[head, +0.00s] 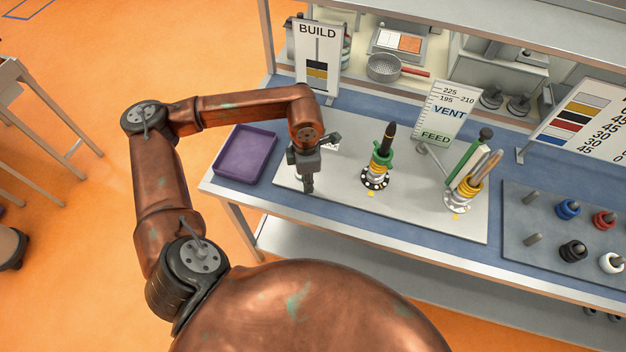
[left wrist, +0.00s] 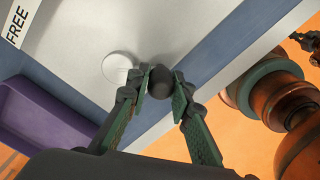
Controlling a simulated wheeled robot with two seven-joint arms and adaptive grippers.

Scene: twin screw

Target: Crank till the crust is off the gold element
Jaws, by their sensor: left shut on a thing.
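My left gripper (head: 308,187) reaches down at the left part of the pale plate (head: 345,203). In the left wrist view, my left gripper (left wrist: 160,92) is shut on a dark round knob (left wrist: 161,78), beside a white disc (left wrist: 117,67). The crank under the knob is hidden. A middle stand (head: 377,178) has a black-and-white ring base, gold and green parts and an upright dark rod. A right stand (head: 459,197) has gold rings, tan sticks and a leaning green bar. I cannot tell which gold part bears crust. My right gripper is out of view.
A purple tray (head: 246,153) lies left of the plate; it also shows in the left wrist view (left wrist: 45,122). Signs (head: 318,62) (head: 447,115) stand behind. A grey pegboard (head: 550,225) with coloured rings is at right. The plate's front strip is clear.

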